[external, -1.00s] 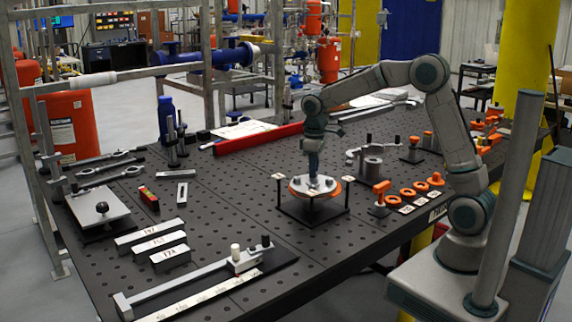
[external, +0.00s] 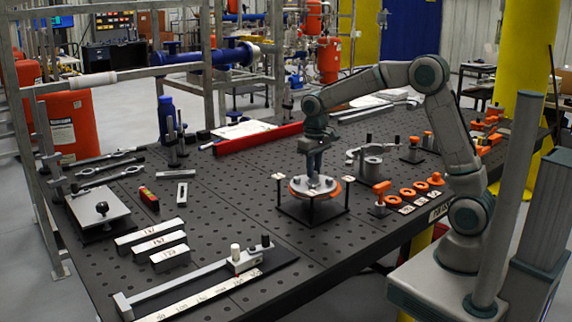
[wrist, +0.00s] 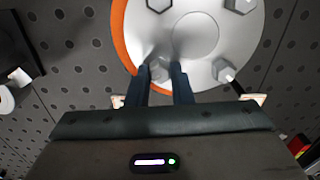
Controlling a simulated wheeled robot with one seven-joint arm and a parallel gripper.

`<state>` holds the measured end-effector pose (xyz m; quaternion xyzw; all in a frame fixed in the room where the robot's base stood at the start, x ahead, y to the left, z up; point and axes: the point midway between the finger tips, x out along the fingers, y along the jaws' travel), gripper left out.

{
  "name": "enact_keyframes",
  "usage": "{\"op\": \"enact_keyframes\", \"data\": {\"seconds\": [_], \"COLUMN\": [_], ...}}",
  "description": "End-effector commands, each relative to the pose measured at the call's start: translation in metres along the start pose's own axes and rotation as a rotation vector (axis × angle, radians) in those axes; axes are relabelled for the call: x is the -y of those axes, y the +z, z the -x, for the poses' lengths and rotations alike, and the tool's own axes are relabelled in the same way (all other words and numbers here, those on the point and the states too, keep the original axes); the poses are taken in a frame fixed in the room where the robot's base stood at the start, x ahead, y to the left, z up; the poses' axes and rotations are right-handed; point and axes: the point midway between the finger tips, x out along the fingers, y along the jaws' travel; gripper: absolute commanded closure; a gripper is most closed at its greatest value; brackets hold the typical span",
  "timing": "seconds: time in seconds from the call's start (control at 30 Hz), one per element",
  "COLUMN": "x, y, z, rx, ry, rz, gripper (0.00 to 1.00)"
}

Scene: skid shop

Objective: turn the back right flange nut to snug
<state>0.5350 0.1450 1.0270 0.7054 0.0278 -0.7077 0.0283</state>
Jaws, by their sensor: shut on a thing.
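The round grey flange (external: 316,188) sits on an orange ring (external: 296,187) on a low black stand (external: 318,218). In the wrist view the flange (wrist: 196,34) has several hex nuts around its raised centre. My gripper (external: 314,174) points down over the flange, and in the wrist view its fingers (wrist: 160,72) are closed around one flange nut (wrist: 158,71) at the near edge. The fingers partly hide that nut. A second nut (wrist: 222,70) stands to the right, clear of the fingers. Two more nuts show at the top edge of the wrist view.
Orange rings and knobs (external: 405,194) lie right of the stand. A grey cylindrical fixture (external: 372,165) stands behind them. A long bar tool (external: 190,280) and labelled blocks (external: 152,241) lie to the left front.

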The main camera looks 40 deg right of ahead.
Motion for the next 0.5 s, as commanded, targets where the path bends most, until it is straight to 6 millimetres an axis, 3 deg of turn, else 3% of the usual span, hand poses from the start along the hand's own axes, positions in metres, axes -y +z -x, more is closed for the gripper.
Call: {"op": "enact_keyframes", "data": {"seconds": [0.27, 0.3, 0.37, 0.5], "x": [0.0008, 0.0008, 0.0007, 0.0005], "y": [-0.0025, -0.0025, -0.0024, -0.0016], "z": [0.0050, 0.0050, 0.0047, 0.0031], "rx": [-0.013, -0.013, -0.012, -0.008], "ry": [-0.003, -0.003, -0.003, -0.002], "rz": [0.000, 0.001, 0.001, 0.001], "gripper": [1.00, 0.75, 0.58, 0.58]}}
